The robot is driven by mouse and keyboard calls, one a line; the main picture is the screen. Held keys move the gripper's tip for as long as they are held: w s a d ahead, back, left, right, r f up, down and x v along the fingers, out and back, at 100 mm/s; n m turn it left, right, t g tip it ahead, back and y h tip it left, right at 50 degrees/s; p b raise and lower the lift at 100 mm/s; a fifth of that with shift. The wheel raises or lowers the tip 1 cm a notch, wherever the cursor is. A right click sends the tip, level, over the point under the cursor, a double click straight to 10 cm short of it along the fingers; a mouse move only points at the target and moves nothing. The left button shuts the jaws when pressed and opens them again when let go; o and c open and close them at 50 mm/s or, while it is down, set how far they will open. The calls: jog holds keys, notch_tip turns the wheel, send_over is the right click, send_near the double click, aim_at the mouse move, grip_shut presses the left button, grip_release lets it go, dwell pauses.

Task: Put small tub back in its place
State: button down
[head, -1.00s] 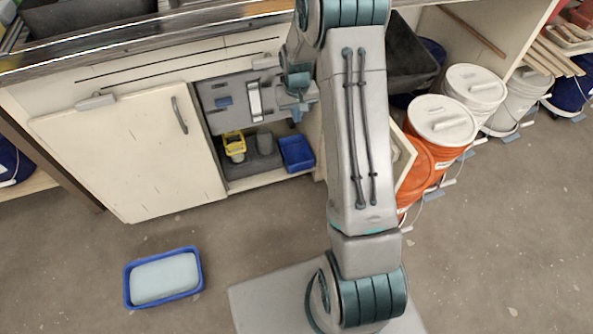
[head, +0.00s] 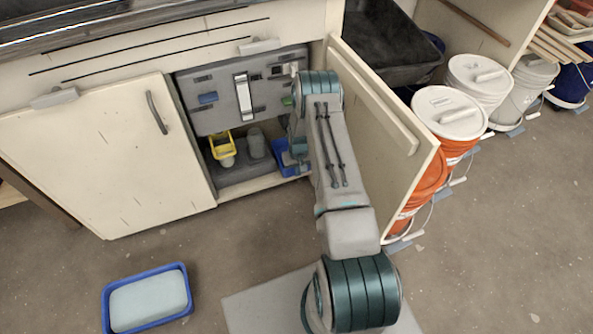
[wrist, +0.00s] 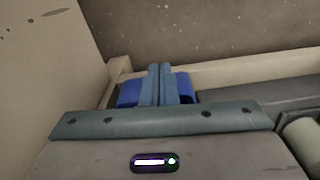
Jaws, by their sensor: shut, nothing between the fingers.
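A small blue tub (head: 281,151) stands at the right end of the shelf inside the open cabinet, partly hidden behind my arm. In the wrist view, blue parts of the tub (wrist: 185,87) show on both sides of my gripper (wrist: 160,68). My gripper's two fingers are shut against each other with nothing between them. They overlap the tub in this view; I cannot tell whether they touch it. A second blue tub (head: 107,308) with a pale block (head: 150,300) in it lies on the floor at the lower left.
A yellow container (head: 222,148) and a grey one (head: 256,143) stand left of the blue tub. A grey tool panel (head: 225,115) is above them. The open cabinet door (head: 385,140) stands close right of my arm. Orange buckets (head: 458,150) stand beyond it.

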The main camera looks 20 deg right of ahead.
jog(key=w+f+b, duration=0.4)
jog(key=f, duration=0.3)
jog(key=shift+d+f, duration=0.2)
jog(key=shift+f, duration=0.2)
